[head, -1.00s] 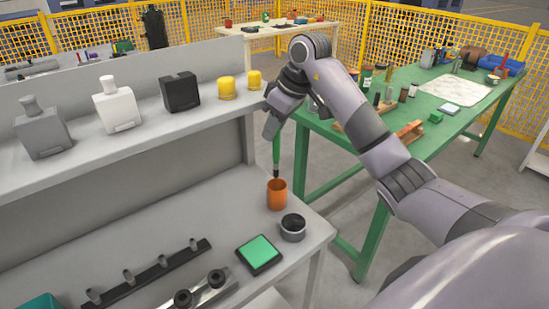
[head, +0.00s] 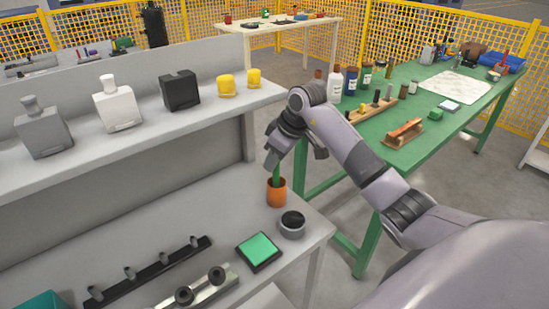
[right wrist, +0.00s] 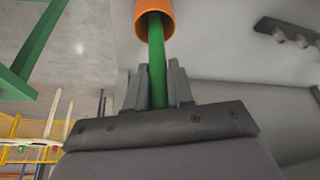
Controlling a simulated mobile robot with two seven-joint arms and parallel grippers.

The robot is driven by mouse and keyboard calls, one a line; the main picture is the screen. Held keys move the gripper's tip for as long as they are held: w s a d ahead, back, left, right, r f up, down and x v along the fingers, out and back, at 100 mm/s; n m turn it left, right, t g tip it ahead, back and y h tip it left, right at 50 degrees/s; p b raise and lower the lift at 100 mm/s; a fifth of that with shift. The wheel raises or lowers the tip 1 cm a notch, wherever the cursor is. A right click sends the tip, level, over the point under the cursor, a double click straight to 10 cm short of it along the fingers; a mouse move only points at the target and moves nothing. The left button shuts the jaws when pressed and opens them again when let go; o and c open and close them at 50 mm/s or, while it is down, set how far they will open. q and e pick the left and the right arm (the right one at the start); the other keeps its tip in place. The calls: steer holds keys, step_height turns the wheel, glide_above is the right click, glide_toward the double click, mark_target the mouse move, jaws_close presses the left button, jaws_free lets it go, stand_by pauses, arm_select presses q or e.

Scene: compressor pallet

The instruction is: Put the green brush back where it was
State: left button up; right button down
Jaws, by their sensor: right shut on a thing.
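The green brush (head: 280,170) is upright with its lower end inside the orange cup (head: 276,192) on the grey workbench. My right gripper (head: 272,158) is above the cup and shut on the brush's green handle. In the right wrist view the green brush (right wrist: 157,65) runs between the two fingers (right wrist: 158,88) into the mouth of the orange cup (right wrist: 152,12). The end inside the cup is hidden. My left gripper is not in view.
A dark-topped round container (head: 292,224) and a green pad (head: 259,251) stand near the cup. A grey shelf (head: 140,140) with bottles and yellow caps is to the left. A green table (head: 400,150) with several items is behind my right arm.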

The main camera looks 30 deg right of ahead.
steer(key=c, duration=1)
jaws_free()
steer(key=v, duration=1.2)
steer(key=shift+r, duration=0.1)
